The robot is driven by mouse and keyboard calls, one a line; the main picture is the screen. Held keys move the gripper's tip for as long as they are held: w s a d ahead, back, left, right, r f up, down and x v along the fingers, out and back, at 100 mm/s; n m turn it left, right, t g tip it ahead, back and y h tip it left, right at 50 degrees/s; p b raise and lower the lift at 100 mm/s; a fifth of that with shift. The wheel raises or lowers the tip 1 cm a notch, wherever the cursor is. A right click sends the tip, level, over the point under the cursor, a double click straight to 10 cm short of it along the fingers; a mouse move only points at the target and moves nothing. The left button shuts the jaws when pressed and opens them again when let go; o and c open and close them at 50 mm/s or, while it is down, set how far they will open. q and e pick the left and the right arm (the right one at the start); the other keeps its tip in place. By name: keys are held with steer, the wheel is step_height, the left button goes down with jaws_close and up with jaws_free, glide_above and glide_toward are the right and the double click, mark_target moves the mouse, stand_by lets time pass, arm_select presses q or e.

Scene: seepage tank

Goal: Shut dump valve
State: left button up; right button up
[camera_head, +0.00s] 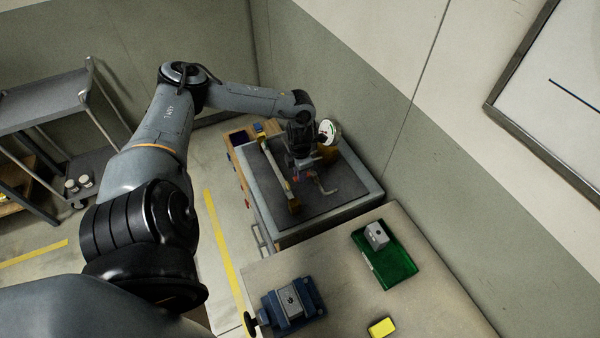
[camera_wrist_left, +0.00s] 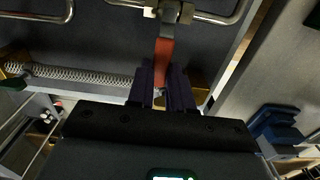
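In the head view my left gripper (camera_head: 303,168) is over the tank's dark surface (camera_head: 325,208), and my own wrist hides much of the valve there. My right gripper is out of view.
A bent metal pipe (camera_head: 327,188) lies close to my left gripper. A nearer bench holds a green tray (camera_head: 397,262) with a grey block, a blue fixture (camera_head: 312,297) and a yellow block (camera_head: 381,327). A wall stands close on the right. A shelf cart (camera_head: 45,97) is at left.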

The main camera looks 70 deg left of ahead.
arm_select(q)
steer(key=o, duration=0.4)
steer(key=shift+o, duration=0.2)
steer(key=shift+r, duration=0.1)
step_height(320, 180, up, 11)
steer(key=shift+f, duration=0.2)
stand_by(0.4)
